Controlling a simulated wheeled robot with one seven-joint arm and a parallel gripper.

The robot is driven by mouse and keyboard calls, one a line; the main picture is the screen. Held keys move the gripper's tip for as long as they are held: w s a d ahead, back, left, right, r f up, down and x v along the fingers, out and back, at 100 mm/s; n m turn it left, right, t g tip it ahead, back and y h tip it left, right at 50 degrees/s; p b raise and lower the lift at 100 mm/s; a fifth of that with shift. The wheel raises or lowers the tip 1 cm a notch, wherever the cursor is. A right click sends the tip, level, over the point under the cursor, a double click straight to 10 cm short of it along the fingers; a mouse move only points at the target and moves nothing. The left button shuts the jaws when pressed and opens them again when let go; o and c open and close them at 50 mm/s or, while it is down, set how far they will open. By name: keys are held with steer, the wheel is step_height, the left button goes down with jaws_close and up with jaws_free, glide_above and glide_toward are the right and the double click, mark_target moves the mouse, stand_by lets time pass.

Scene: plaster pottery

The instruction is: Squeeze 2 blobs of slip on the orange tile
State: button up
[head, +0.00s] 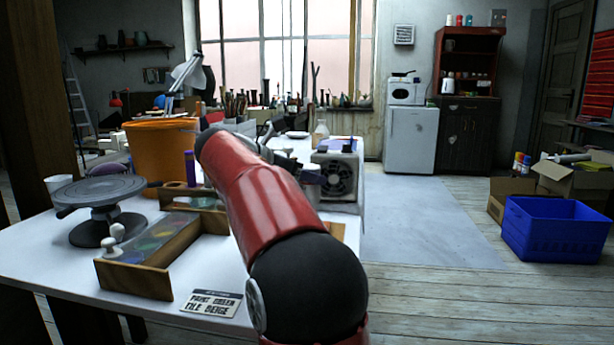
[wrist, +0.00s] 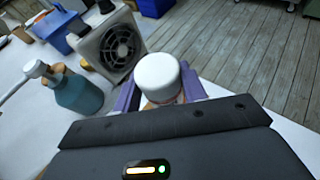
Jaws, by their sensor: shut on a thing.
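In the wrist view my gripper (wrist: 158,92) is shut, its purple fingers on either side of a white-capped bottle (wrist: 157,72). The cap faces the camera; most of the bottle's body is hidden behind my gripper's dark housing. Whether it is the slip bottle cannot be told.
A wooden paint box (head: 135,277), a turntable (head: 101,192), an orange bucket (head: 161,150) and a lettered card (head: 211,303) stand left of my arm. A fan heater (head: 338,178) is beyond it. The wrist view shows a teal spray bottle (wrist: 77,95) close by.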

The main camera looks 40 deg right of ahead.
steer(key=o, duration=0.4)
steer(key=shift+r, duration=0.1)
step_height(320, 180, up, 4)
steer(key=p, duration=0.5)
